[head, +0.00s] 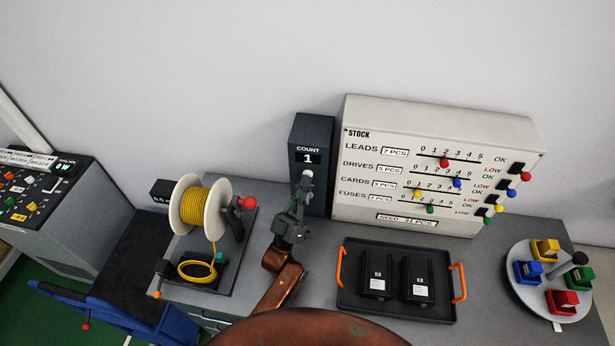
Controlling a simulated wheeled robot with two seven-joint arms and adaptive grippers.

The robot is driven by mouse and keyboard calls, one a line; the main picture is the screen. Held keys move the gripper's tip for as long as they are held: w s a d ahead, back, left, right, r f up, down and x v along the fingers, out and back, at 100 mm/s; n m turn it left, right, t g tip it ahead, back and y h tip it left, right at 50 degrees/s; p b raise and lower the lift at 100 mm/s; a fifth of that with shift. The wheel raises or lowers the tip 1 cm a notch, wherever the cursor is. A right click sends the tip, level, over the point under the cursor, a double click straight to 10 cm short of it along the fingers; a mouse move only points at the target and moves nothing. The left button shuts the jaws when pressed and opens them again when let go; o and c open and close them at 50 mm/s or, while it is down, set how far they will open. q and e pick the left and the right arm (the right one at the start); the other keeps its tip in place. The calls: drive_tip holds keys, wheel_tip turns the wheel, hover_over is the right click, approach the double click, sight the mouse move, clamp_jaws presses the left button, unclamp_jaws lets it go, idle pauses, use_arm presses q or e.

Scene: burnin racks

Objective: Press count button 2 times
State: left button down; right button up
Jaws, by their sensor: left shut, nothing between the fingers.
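A dark grey count box (313,135) stands upright at the back of the bench, against the wall. Its label reads COUNT and its display (308,158) shows 1. My left gripper (307,177) is shut and empty, with its tips in front of the box face just below the display. My right gripper is not in the view.
A white STOCK panel (470,125) with coloured sliders stands right of the box. A black tray (395,312) with orange handles holds two black units. A yellow wire spool (200,207) is at left, and a round carousel (525,284) with coloured bins at right.

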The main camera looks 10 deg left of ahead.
use_arm(q)
drive_tip(key=shift+w, duration=0.15)
idle(0.4)
drive_tip(key=shift+s+p, duration=0.35)
drive_tip(key=shift+s, duration=0.6)
drive_tip(key=s+p, duration=0.2)
drive_tip(key=s, duration=0.3)
idle(0.8)
idle(1.0)
